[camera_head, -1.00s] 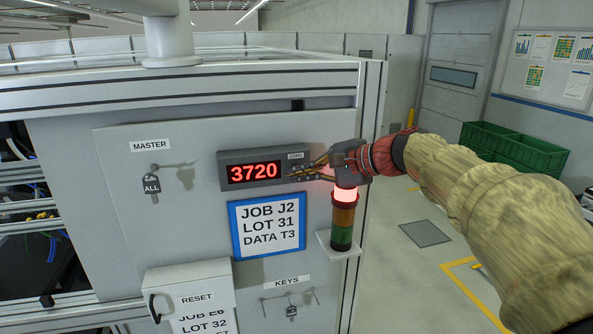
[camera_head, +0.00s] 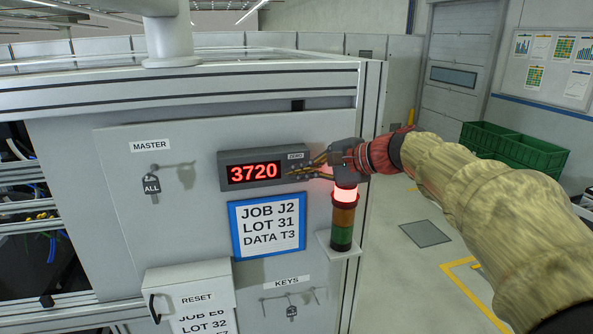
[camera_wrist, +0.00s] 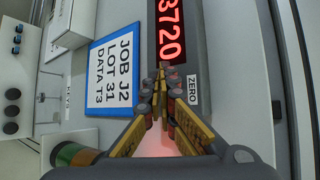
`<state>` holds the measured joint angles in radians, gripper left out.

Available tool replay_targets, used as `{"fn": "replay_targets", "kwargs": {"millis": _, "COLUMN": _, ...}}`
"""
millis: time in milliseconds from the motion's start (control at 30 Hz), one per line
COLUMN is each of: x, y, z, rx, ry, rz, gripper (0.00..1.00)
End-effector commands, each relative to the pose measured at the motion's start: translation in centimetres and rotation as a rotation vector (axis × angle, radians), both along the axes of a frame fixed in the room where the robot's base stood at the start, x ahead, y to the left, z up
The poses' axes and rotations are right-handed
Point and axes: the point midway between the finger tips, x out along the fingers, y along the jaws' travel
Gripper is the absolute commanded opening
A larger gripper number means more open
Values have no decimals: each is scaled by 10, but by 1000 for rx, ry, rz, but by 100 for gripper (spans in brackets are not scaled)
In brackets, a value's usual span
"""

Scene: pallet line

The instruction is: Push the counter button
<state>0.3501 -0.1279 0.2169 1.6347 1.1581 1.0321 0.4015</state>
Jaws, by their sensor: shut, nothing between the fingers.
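The counter (camera_head: 262,166) is a dark grey box on the cabinet panel. Its red display (camera_head: 254,171) reads 3720, and it also shows in the wrist view (camera_wrist: 171,32). A label reading ZERO (camera_wrist: 194,89) sits at the display's end. My gripper (camera_head: 291,175) is shut and empty, with its fingertips at the right part of the counter, just below the ZERO label. In the wrist view my gripper (camera_wrist: 162,70) points at the counter face beside the label. The button itself is hidden behind the fingers. I cannot tell whether the tips touch it.
A stack light (camera_head: 343,215), lit red on top, stands on a small shelf right below my gripper. A blue-framed job card (camera_head: 268,225) hangs under the counter. A MASTER key (camera_head: 151,184) hangs left, a RESET box (camera_head: 190,292) lower left.

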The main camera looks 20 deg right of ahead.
Motion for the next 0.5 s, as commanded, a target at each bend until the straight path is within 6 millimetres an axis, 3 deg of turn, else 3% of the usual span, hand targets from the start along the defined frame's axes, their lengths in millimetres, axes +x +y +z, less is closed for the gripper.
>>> {"fn": "replay_targets", "kwargs": {"millis": 500, "x": 6, "y": 0, "z": 0, "rx": 0, "ry": 0, "rz": 0, "gripper": 0}}
